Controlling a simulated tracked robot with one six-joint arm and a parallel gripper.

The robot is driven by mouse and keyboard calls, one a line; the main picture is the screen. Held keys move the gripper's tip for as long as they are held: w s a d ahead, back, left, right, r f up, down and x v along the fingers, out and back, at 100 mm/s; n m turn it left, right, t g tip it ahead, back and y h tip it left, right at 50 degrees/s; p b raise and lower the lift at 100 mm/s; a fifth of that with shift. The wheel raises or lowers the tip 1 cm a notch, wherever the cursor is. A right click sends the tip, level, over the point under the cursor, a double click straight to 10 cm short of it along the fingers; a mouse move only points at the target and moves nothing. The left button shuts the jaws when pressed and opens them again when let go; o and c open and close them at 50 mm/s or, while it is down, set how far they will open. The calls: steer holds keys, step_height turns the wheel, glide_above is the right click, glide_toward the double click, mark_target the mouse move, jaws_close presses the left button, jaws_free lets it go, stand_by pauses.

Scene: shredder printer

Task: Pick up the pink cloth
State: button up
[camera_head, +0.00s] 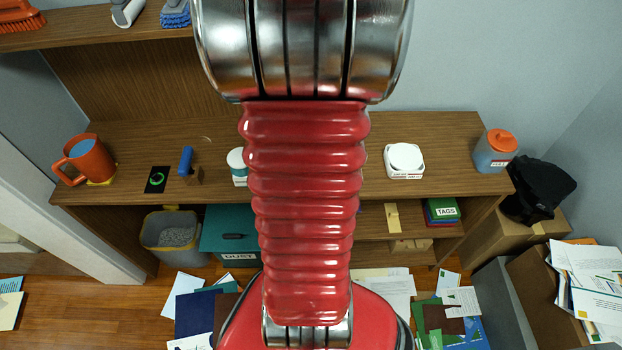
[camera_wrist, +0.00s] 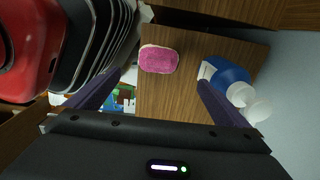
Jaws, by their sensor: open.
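The pink cloth (camera_wrist: 158,59) shows in the wrist view as a small pink pad with a pale edge, lying on a brown wooden surface. My gripper (camera_wrist: 160,79) is open in the wrist view, with its dark fingers spread left and right. The cloth lies beyond the fingertips, between their directions, and nothing shows between the fingers. I cannot tell the exact distance to it. In the head view I see neither the cloth nor the gripper; my red arm covers the middle of the picture.
In the head view, the wooden desk (camera_head: 440,135) holds an orange mug (camera_head: 88,160), a white square item (camera_head: 404,160) and an orange-lidded container (camera_head: 494,152). Papers litter the floor.

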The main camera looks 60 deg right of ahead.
step_height(320, 180, down, 8)
steer(key=shift+f, duration=0.1)
stand_by(0.4)
steer(key=shift+a+f, duration=0.15)
steer(key=shift+f, duration=1.15)
steer(key=shift+a+f, duration=0.1)
steer(key=shift+f, duration=1.2)
steer(key=c, duration=1.2)
steer(key=shift+r, duration=0.1)
